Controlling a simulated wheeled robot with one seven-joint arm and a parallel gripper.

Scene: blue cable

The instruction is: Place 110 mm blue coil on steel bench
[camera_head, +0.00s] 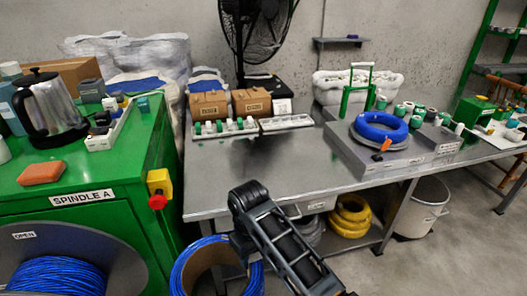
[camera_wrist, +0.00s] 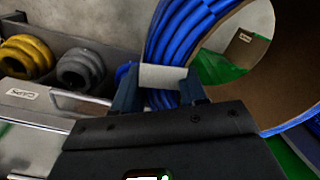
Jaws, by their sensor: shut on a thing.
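A blue cable coil (camera_head: 183,262) around a brown cardboard core shows low in the head view, just in front of the bench. It also fills the top right of the wrist view (camera_wrist: 180,32), with a pale band around its strands. In the wrist view my gripper (camera_wrist: 162,93) is shut on the coil at this band. In the head view my arm covers the coil's right side, and the fingers cannot be made out. The steel bench (camera_head: 265,178) has a bare top at its front and middle. The coil's size cannot be read.
Another blue coil (camera_head: 378,128) lies on a grey block (camera_head: 350,152) on the bench's right. Boxes and a tray of small parts (camera_head: 222,127) stand at the back left. The green cabinet (camera_head: 90,190) closes in the left. Yellow coils (camera_head: 350,215) sit on the under-shelf.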

